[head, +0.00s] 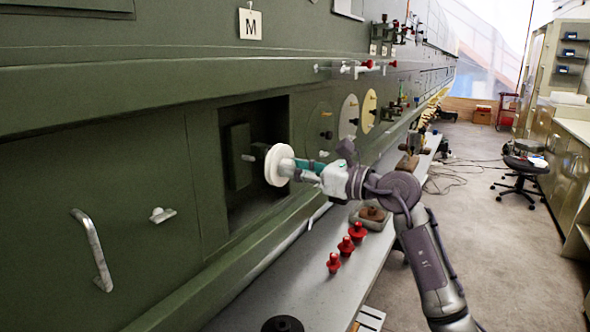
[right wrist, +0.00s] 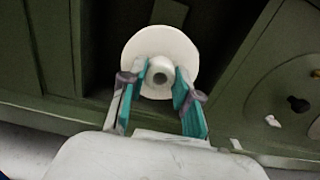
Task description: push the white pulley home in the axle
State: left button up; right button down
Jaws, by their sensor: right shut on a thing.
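The white pulley (head: 277,166) is a round disc with a hub, in front of a dark recess (head: 237,200) in the green fuselage wall. My right gripper (head: 298,168) is shut on the pulley's hub from the front. In the right wrist view the pulley (right wrist: 160,42) faces me, with its hub between the teal fingers of my gripper (right wrist: 161,84). A short light peg (head: 248,158), which looks like the axle's end, shows left of the disc. The disc hides the rest, so I cannot tell how the pulley sits on the axle. My left gripper is out of view.
A grey ledge (head: 300,285) runs below the wall, with several red knobbed pieces (head: 346,246) and a brown block on a tray (head: 372,218). A metal handle (head: 92,250) sticks out of the wall at left. Open floor (head: 480,220) lies right.

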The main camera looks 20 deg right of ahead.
jog(key=shift+w+a+r+p, duration=0.1)
jog(key=shift+w+a+p, duration=0.25)
jog(key=shift+w, duration=0.25)
jog(key=shift+p+x, duration=0.4)
jog(key=shift+x, duration=1.35)
jog(key=shift+a, duration=0.1)
jog(key=c, duration=1.3)
grip_release()
jog(key=shift+c, duration=0.2)
grip_shut()
